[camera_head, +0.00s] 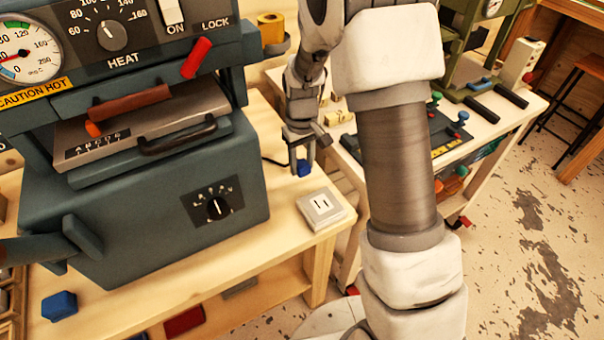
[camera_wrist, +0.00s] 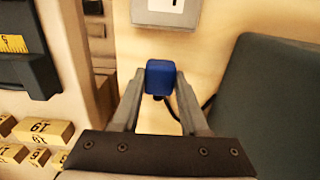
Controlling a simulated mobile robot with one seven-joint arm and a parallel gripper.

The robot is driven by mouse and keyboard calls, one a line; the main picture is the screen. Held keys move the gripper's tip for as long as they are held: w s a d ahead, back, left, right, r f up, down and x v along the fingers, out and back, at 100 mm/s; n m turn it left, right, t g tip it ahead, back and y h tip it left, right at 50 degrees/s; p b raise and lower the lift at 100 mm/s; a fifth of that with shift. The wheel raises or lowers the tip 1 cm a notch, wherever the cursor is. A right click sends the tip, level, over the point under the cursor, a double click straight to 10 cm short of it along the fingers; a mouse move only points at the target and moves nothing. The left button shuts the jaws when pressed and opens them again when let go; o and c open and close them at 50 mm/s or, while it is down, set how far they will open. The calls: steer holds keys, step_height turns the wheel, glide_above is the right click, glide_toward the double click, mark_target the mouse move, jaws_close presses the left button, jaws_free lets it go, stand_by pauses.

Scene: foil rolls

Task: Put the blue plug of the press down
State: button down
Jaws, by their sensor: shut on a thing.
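The blue plug (camera_head: 304,168) is between the fingertips of my gripper (camera_head: 301,160), over the wooden bench beside the press. In the wrist view the blue plug (camera_wrist: 160,77) sits between both fingers of my gripper (camera_wrist: 160,84), and a dark cord trails from it. I cannot tell whether the plug touches the bench top. The white socket plate (camera_head: 321,208) lies on the bench, nearer the front corner than the plug. The socket plate also shows at the top of the wrist view (camera_wrist: 168,10). The blue-grey press (camera_head: 150,205) stands to the left of my gripper.
A blue block (camera_head: 59,305) lies on the bench at lower left. Yellow blocks (camera_wrist: 45,132) lie at the left of the wrist view. A second bench with a green machine (camera_head: 462,85) stands to the right. Bare bench top surrounds the socket plate.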

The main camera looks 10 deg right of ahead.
mark_target(302, 185)
steer(key=shift+f+b, duration=0.4)
steer(key=shift+f, duration=1.55)
steer(key=shift+f+b, duration=0.45)
steer(key=shift+f, duration=0.1)
steer(key=shift+f, duration=0.1)
steer(key=shift+c, duration=2.1)
jaws_free()
